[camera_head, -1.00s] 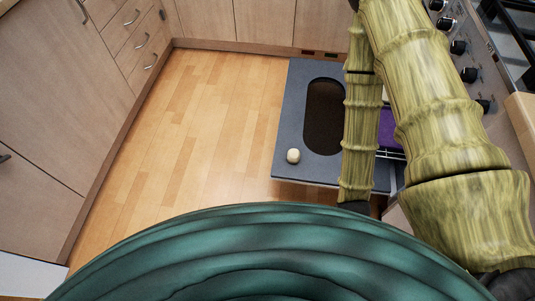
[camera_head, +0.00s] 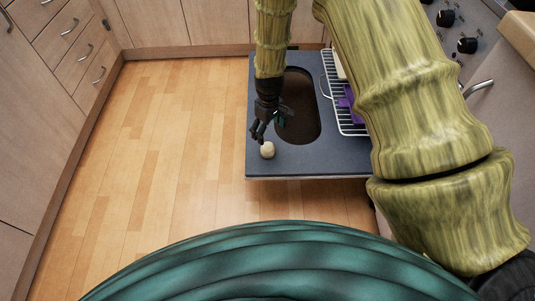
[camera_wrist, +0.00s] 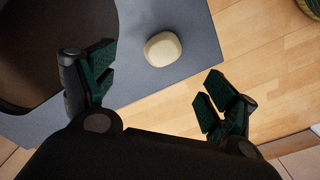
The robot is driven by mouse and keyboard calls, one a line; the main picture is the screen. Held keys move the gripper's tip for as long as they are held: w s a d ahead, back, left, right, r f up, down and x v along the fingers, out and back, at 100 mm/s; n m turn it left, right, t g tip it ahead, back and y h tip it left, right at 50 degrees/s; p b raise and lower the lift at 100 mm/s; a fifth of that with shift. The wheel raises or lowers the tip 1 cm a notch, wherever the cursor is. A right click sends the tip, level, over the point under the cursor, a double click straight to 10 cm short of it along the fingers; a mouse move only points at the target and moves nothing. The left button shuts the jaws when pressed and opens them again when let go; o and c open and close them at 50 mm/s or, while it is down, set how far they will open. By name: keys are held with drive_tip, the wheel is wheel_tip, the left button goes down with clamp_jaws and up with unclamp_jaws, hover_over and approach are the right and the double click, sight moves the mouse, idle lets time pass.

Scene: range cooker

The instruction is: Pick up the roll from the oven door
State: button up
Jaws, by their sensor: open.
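The roll (camera_head: 267,150) is a small cream-coloured rounded piece near the front left corner of the open oven door (camera_head: 310,162). The door is a grey panel with a dark oval window. My gripper (camera_head: 258,136) hangs just above the roll in the head view, on its far left side. In the wrist view the roll (camera_wrist: 163,49) lies beyond the fingertips, between the lines of the two fingers. My gripper (camera_wrist: 158,85) is open with nothing between its fingers.
A wire rack (camera_head: 338,95) with a purple item (camera_head: 347,101) sits right of the door window. Wooden cabinets (camera_head: 175,22) stand at the back and left. The wooden floor (camera_head: 165,140) left of the door is clear.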

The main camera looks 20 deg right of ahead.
sight(267, 146)
drive_tip(key=shift+w+f+b, duration=0.1)
drive_tip(key=shift+f+b, duration=0.85)
drive_tip(key=shift+f, duration=1.85)
drive_tip(key=shift+a+f+b, duration=0.15)
drive_tip(key=shift+f+b, duration=0.55)
drive_tip(key=shift+f, duration=0.6)
drive_tip(key=shift+a+f+b, duration=0.1)
drive_tip(key=shift+f+b, duration=0.55)
drive_tip(key=shift+f, duration=0.6)
drive_tip(key=shift+s, duration=0.2)
drive_tip(key=c, duration=1.1)
